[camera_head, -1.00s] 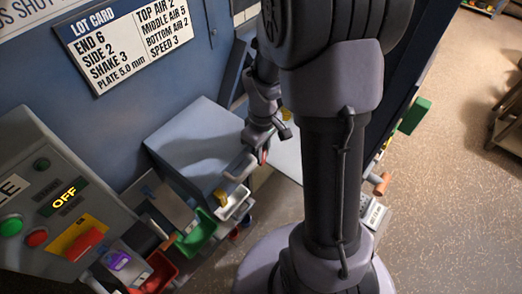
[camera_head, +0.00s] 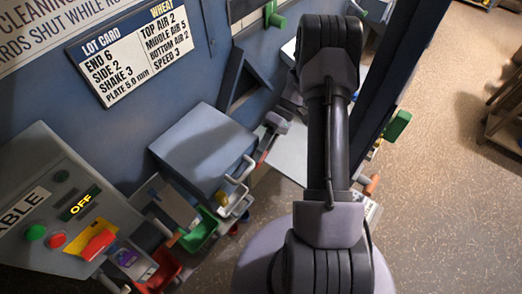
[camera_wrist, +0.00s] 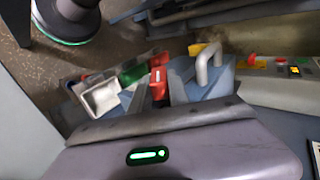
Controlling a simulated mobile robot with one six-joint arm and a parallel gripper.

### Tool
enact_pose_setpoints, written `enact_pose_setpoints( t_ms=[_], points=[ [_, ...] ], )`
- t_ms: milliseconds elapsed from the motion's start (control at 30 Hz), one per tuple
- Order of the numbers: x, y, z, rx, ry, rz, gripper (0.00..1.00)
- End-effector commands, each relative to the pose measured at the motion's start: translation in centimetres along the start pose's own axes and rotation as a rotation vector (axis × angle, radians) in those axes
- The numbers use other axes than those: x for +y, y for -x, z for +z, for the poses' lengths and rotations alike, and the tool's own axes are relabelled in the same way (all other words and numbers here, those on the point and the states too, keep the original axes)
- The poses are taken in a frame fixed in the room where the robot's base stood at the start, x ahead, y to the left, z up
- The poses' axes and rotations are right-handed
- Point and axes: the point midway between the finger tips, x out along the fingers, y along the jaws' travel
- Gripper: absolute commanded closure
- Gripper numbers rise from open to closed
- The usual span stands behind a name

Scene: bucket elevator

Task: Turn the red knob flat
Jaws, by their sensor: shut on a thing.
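The red knob (camera_head: 98,245) is on a yellow plate on the sloped grey control panel at the lower left of the head view. It looks slanted there; I cannot tell its exact angle. It shows small at the right of the wrist view (camera_wrist: 252,60). My gripper (camera_wrist: 166,84) is shut on a small red thing (camera_wrist: 158,77) with a pale mark, held between its fingers. In the head view my gripper (camera_head: 266,146) is right of the blue-grey box, well apart from the knob.
The panel (camera_head: 30,190) has a lit OFF display (camera_head: 80,203), a green button (camera_head: 36,232) and a red button (camera_head: 57,240). The blue-grey box (camera_head: 200,145) with a pale handle (camera_head: 242,168) stands between panel and gripper. Green (camera_head: 198,235) and red (camera_head: 165,270) bins are below.

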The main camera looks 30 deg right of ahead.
Motion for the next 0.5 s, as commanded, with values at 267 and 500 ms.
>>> enact_pose_setpoints(
  t_ms=[267, 500],
  points=[
    [0.69, -0.26, 0.04, 0.0, -0.002, -0.219, 1.0],
    [0.88, -0.31, 0.05, -0.001, -0.002, -0.349, 1.0]
  ],
)
